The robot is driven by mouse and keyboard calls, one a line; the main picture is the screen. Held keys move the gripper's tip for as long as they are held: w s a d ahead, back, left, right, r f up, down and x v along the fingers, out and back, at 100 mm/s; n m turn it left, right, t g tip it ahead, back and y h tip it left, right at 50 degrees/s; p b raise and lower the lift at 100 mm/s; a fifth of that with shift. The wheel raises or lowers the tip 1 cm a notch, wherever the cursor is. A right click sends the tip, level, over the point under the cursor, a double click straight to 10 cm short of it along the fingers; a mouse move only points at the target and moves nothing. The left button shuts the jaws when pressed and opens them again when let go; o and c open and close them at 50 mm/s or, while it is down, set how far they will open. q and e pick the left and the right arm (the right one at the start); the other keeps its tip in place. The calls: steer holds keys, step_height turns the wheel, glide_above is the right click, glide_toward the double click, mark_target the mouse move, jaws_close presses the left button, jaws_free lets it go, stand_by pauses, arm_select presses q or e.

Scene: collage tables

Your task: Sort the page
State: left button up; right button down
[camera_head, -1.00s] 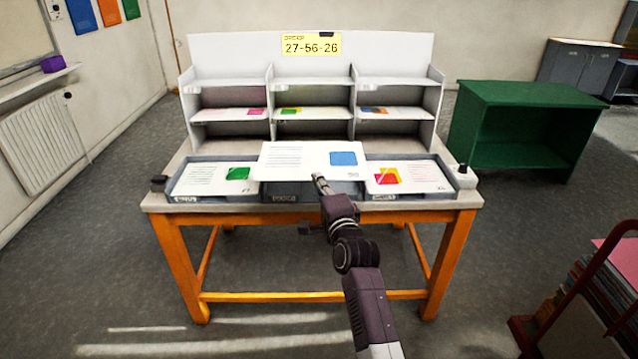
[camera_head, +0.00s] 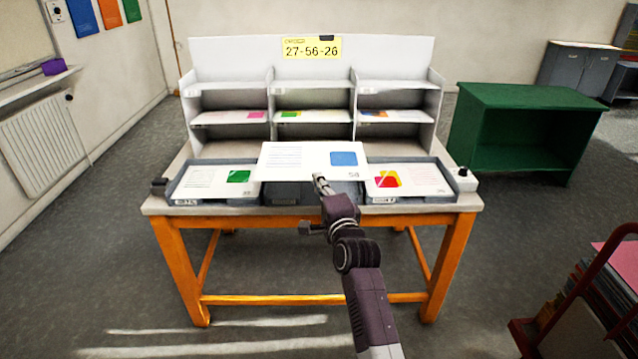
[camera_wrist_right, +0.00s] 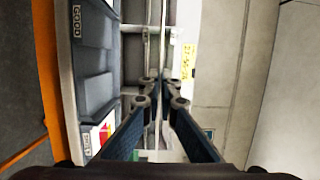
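My right gripper (camera_head: 321,184) is shut on the near edge of a white page (camera_head: 308,155) with grey text lines and a blue square. It holds the page above the middle tray (camera_head: 290,191), hiding most of that tray. In the right wrist view my fingers (camera_wrist_right: 161,92) are closed together, with the page seen nearly edge-on. The left tray (camera_head: 215,202) holds a page (camera_head: 205,178) with a green square. The right tray (camera_head: 395,199) holds a page (camera_head: 425,179) with red and yellow shapes. My left gripper is not in view.
A white shelf unit (camera_head: 230,61) stands behind the trays, with coloured pages on its middle shelves. A yellow sign (camera_head: 312,47) on it reads 27-56-26. The table (camera_head: 155,207) has orange legs. A green cabinet (camera_head: 520,96) stands to the right. Grey floor is clear at left.

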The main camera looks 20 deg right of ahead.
steer(key=n+g+p, duration=0.1)
steer(key=n+p, duration=0.3)
steer(key=p, duration=0.1)
steer(key=n+g+h+p, duration=0.1)
steer(key=n+p, duration=0.3)
steer(key=p, duration=0.1)
